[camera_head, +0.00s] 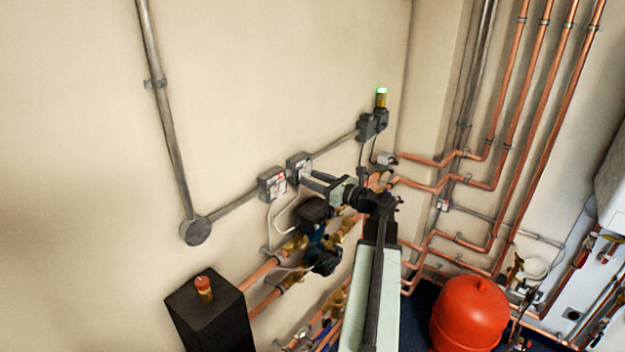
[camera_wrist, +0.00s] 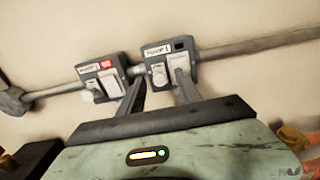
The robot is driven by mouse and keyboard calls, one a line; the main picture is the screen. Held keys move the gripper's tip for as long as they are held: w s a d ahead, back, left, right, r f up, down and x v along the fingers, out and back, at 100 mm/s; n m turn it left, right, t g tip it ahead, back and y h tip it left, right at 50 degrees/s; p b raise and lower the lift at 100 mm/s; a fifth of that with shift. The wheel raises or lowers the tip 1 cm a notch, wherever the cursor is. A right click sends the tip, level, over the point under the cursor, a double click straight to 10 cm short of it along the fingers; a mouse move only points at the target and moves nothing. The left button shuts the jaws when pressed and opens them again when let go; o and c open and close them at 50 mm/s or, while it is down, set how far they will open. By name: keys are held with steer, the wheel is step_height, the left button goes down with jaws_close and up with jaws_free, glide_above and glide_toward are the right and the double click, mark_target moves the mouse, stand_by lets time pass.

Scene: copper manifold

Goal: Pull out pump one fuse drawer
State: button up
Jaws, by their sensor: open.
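Two grey fused switch boxes sit side by side on the wall conduit. In the wrist view the left box (camera_wrist: 103,78) has a lit red switch and a white fuse drawer (camera_wrist: 88,95). The right box (camera_wrist: 168,62) has a dark switch window and a white fuse drawer (camera_wrist: 159,76). Both carry small labels that seem to read "PUMP" and a number, too blurred to be sure. My gripper (camera_wrist: 160,80) is open, its two dark fingers on either side of the right box's drawer. Contact cannot be told. In the head view my gripper (camera_head: 306,180) reaches the right box (camera_head: 298,162); the left box (camera_head: 269,181) is beside it.
Copper pipes with brass valves and a dark pump (camera_head: 312,212) lie below the boxes. A black pedestal with a red-topped button (camera_head: 204,288) stands at lower left. A red tank (camera_head: 468,315) is at lower right. A beacon (camera_head: 381,98) glows green above.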

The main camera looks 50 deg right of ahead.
steer(key=shift+w, duration=0.2)
steer(key=shift+s, duration=0.1)
jaws_close()
stand_by(1.2)
